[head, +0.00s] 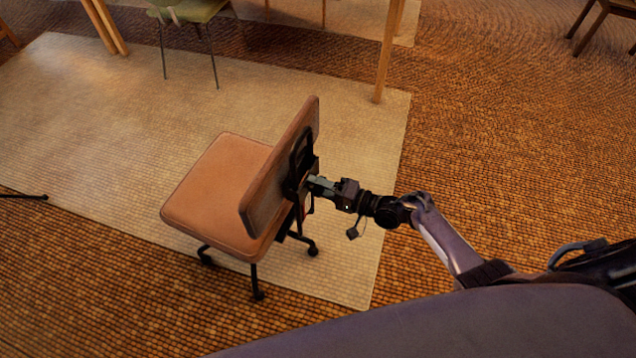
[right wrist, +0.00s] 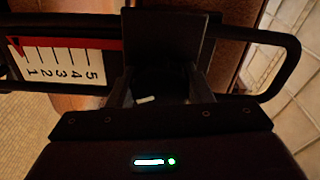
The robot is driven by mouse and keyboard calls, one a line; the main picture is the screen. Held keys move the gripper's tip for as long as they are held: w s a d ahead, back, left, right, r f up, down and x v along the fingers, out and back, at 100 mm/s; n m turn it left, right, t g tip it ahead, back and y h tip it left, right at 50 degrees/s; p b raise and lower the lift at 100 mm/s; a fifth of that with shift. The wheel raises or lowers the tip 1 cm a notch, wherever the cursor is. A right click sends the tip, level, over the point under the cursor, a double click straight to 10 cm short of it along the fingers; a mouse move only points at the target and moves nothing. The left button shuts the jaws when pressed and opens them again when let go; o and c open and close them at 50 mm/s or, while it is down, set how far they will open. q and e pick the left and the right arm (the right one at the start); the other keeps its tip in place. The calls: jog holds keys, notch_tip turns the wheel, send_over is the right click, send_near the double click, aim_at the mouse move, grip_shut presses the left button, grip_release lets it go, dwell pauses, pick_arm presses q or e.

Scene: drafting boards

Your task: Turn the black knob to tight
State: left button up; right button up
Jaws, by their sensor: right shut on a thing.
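An office chair (head: 215,185) with a tan seat and backrest stands on the pale rug, its back towards my right arm. My right gripper (head: 316,184) reaches in level behind the backrest, at the black bracket. In the right wrist view, a dark block that looks like the black knob (right wrist: 165,40) sits between the fingers, and the gripper (right wrist: 160,88) is shut on it. A small white mark shows low between the fingers. Left of it is a white scale (right wrist: 60,68) numbered 1 to 5, with a red pointer at the 1 end. In the head view the gripper hides the knob.
A black loop handle (right wrist: 290,60) frames the knob area on the right. A green chair (head: 190,10) and wooden legs (head: 390,50) stand farther back. The brown floor (head: 500,150) at right is open.

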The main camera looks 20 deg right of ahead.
jog(key=shift+m, duration=1.3)
pick_arm(q)
jog(key=shift+s+r+p, duration=0.2)
jog(key=shift+r+p, duration=0.2)
jog(key=shift+r, duration=0.05)
pick_arm(e)
jog(key=shift+m, duration=1.1)
pick_arm(q)
jog(key=shift+s, duration=0.1)
pick_arm(e)
jog(key=o, duration=1)
pick_arm(q)
jog(key=shift+r, duration=0.15)
pick_arm(e)
jog(key=v, duration=0.8)
